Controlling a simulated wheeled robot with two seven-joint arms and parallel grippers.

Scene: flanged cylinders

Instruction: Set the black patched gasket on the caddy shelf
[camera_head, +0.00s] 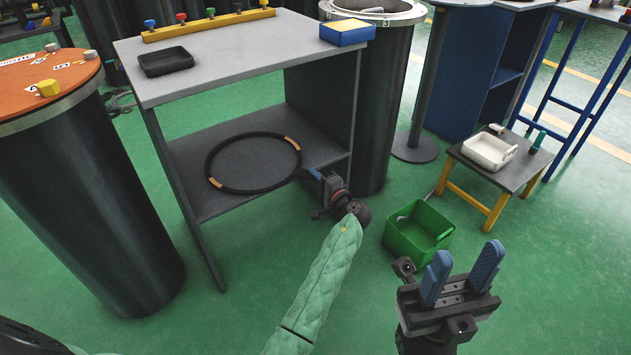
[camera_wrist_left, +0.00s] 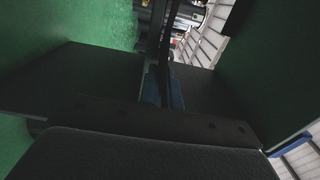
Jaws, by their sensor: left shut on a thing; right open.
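The black patched gasket (camera_head: 240,191) is a thin black ring with tan patches. In the head view it lies roughly level over the dark lower caddy shelf (camera_head: 195,203), beneath the grey top. I cannot tell whether it touches the shelf. My left gripper (camera_head: 312,175) is shut on the ring's right side, at the shelf's right edge. In the left wrist view, the gasket (camera_wrist_left: 166,48) shows as a dark band running up from between the blue fingers of the left gripper (camera_wrist_left: 164,90). My right gripper (camera_head: 463,275) is open and empty, at the lower right.
The caddy top (camera_head: 240,65) carries a black tray (camera_head: 166,62), a blue-and-yellow box (camera_head: 347,32) and a yellow knob rail (camera_head: 208,25). A green bin (camera_head: 418,232) stands on the floor right of my left gripper. A low table (camera_head: 500,170) holds a white tray (camera_head: 488,150).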

